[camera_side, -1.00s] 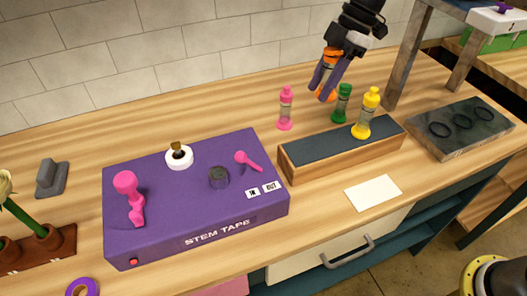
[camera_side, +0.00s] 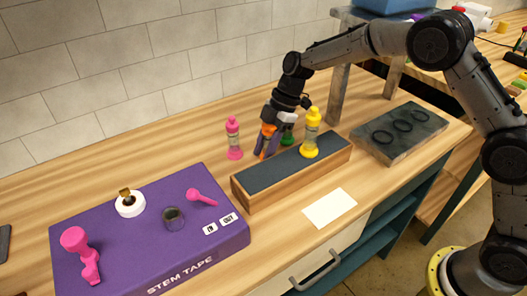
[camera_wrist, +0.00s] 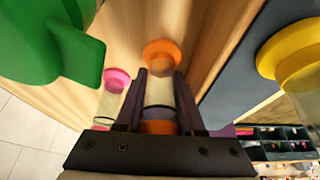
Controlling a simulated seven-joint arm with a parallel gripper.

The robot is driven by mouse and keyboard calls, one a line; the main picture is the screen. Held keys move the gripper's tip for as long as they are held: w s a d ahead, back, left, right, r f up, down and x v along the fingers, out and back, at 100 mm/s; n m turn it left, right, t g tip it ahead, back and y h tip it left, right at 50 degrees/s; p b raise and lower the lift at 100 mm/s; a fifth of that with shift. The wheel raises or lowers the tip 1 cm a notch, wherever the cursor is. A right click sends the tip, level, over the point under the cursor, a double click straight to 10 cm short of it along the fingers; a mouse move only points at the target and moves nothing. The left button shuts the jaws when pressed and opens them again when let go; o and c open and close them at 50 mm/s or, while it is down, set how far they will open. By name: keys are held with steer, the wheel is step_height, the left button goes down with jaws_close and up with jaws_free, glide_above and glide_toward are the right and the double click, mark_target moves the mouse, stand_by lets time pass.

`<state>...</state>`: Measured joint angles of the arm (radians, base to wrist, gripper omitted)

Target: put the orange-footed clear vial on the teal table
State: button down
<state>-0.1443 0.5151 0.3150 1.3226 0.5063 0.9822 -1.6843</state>
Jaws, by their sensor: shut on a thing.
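The orange-footed clear vial (camera_wrist: 160,92) is between my gripper's fingers (camera_wrist: 158,100), its orange foot pointing away from the wrist camera. In the side view, my gripper (camera_side: 266,146) is shut on the vial and low behind the dark-topped wooden block, between the pink vial and the green vial. The vial's orange part (camera_side: 268,129) shows there, but the fingers hide much of it. I cannot tell whether its foot touches the bench. I cannot pick out a teal table for certain; teal shows on the cabinet below the bench (camera_side: 390,212).
The pink vial (camera_side: 234,140) stands to the left and the green vial (camera_side: 287,137) close to the right. The yellow vial (camera_side: 311,135) stands on the wooden block (camera_side: 255,193). A purple stem-tape box (camera_side: 200,250) and a grey slab with rings (camera_side: 420,145) flank the block.

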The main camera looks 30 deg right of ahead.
steer(key=shift+f, duration=0.3)
steer(key=shift+f, duration=0.2)
steer(key=c, duration=0.8)
jaws_free()
steer(key=shift+r, duration=0.1)
steer(key=v, duration=1.2)
